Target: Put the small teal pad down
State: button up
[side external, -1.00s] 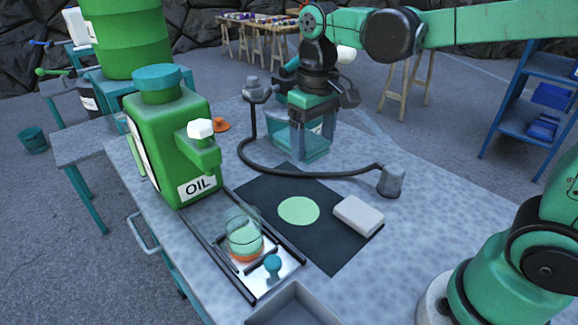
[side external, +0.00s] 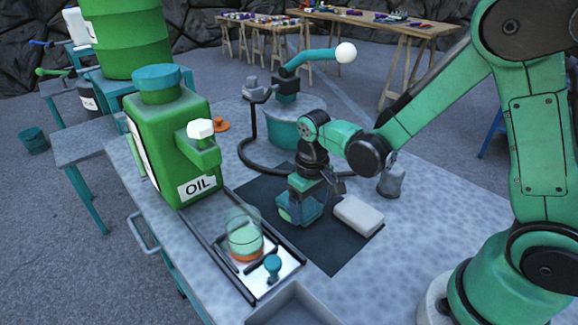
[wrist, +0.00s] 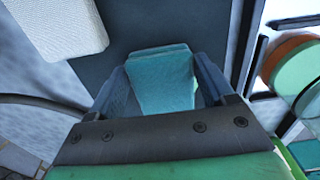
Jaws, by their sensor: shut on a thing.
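My gripper (side external: 298,208) is low over the dark mat (side external: 335,254) in the side view. In the wrist view the gripper (wrist: 162,78) is shut on the small teal pad (wrist: 163,82), which sits between its two fingers. The mat (wrist: 185,22) lies beneath. I cannot tell whether the pad touches the mat.
A whitish block (side external: 358,215) lies on the mat just right of the gripper. A glass jar (side external: 244,236) stands in a railed tray at the front left. A green oil can (side external: 172,150) stands behind it.

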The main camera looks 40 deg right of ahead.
aim_at(310, 209)
jog(key=shift+f, duration=0.15)
jog(key=o, duration=1.2)
notch_tip(310, 209, up, 12)
jog(key=shift+s+d+r+t, duration=0.15)
jog(key=shift+s+t, duration=0.65)
jog(key=shift+t, duration=0.4)
jog(key=shift+s+d+r+t, duration=0.2)
jog(key=shift+s+t, duration=0.55)
jog(key=shift+t, duration=0.45)
jog(key=shift+s+d+r+t, duration=0.15)
jog(key=shift+s+t, duration=0.65)
jog(key=shift+t, duration=0.4)
